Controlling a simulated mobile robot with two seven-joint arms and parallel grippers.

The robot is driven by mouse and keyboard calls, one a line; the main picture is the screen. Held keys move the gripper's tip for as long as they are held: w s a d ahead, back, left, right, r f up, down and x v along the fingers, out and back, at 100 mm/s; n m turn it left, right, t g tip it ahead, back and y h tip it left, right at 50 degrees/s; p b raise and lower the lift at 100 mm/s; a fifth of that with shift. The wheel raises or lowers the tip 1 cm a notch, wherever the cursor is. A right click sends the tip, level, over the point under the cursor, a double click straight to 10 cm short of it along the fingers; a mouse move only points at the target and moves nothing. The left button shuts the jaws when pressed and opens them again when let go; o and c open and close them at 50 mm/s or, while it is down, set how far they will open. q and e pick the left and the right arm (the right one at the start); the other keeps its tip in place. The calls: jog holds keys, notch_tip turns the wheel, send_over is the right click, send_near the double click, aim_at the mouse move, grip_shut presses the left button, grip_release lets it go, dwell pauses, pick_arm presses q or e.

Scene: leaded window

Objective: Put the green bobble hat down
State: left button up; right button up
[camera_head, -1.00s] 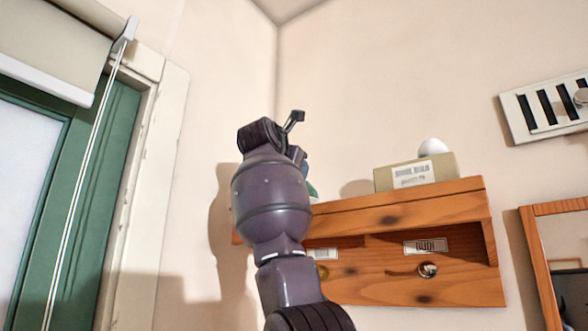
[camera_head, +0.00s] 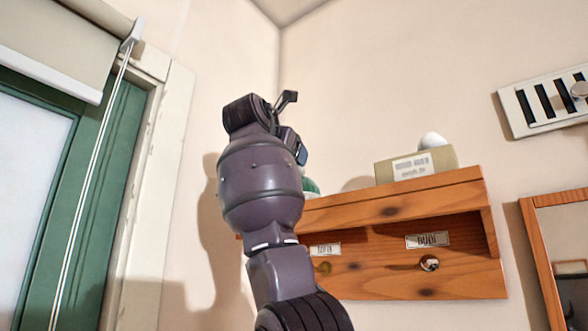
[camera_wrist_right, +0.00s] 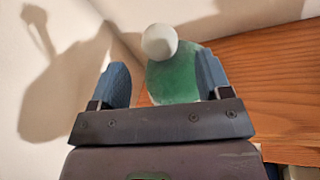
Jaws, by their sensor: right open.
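The green bobble hat (camera_wrist_right: 176,80) with its round pale bobble (camera_wrist_right: 159,41) is at the wooden shelf top in the right wrist view. It appears to rest there, but its underside is hidden. My right gripper (camera_wrist_right: 162,62) is open, with one blue finger on each side of the hat; a gap shows at the left finger, and the right finger overlaps the hat's edge in the picture. In the head view only a green sliver of the hat (camera_head: 310,187) shows behind my right arm, beside a blue finger (camera_head: 302,152). My left gripper is not in view.
The wooden wall shelf (camera_head: 400,209) has name labels and round knobs below its top. A labelled box (camera_head: 440,160) stands on it, with a white round thing (camera_head: 432,140) behind. A mirror (camera_head: 535,250) hangs at right, a green-framed window (camera_head: 105,170) is at left.

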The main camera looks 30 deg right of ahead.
jog(key=b+v, duration=0.1)
jog(key=v, duration=0.4)
jog(key=shift+s+a, duration=0.2)
jog(key=shift+a, duration=0.1)
dwell(0.4)
